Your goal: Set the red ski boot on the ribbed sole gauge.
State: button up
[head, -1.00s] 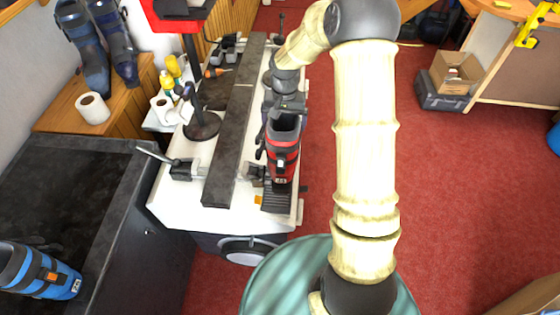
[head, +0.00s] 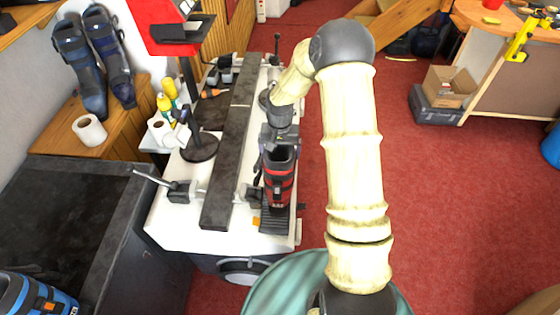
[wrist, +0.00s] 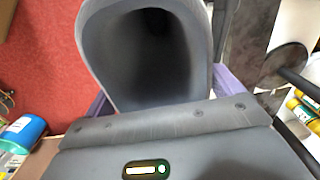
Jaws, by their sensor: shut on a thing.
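The red ski boot (head: 281,181), red and black, is upright near the front right of the white bench, its toe facing me. The ribbed sole gauge (head: 275,222) is a dark grooved plate at the bench's front edge; its front part shows and the boot hides the rest. The boot is over or on the gauge; I cannot tell if its sole touches. My gripper (head: 279,141) is shut on the boot's upper cuff. In the wrist view, the boot's dark open top (wrist: 150,50) sits between my purple fingers.
A long dark rail (head: 228,165) runs along the bench left of the boot. Red floor is clear at right.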

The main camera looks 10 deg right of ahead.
aim_at(280, 160)
jog(key=shift+w+f, duration=0.1)
jog(key=shift+f, duration=0.25)
jog(key=shift+f+p, duration=0.85)
jog(key=shift+f, duration=1.2)
jog(key=shift+f, duration=0.2)
jog(key=o, duration=1)
jog(key=shift+r, duration=0.2)
notch_tip(280, 160, up, 12)
jog(key=b, duration=0.4)
jog(key=shift+b, duration=0.3)
